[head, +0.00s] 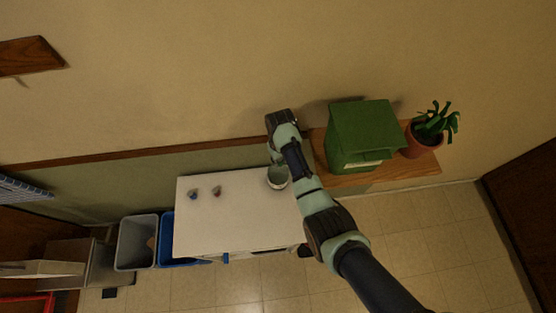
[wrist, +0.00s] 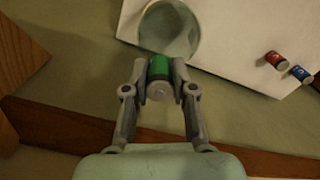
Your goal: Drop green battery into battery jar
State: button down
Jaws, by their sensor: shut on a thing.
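The green battery (wrist: 159,68) is held between the fingers of my gripper (wrist: 160,78) in the wrist view, with its silver end toward the camera. The battery jar (wrist: 169,30) is a round glass jar at the edge of the white counter, just beyond the fingertips in that view. The battery's far end appears at or over the jar's near rim; I cannot tell its height above it. In the head view the jar (head: 278,180) stands at the counter's right end, below my wrist.
A green house-shaped box (head: 360,130) and a potted plant (head: 425,138) stand on a wooden shelf to the right. Grey (head: 136,243) and blue bins stand left of the counter.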

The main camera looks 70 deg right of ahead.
jog(key=c, duration=0.9)
grip_release()
jog(key=shift+o, duration=0.2)
notch_tip(320, 180, up, 12)
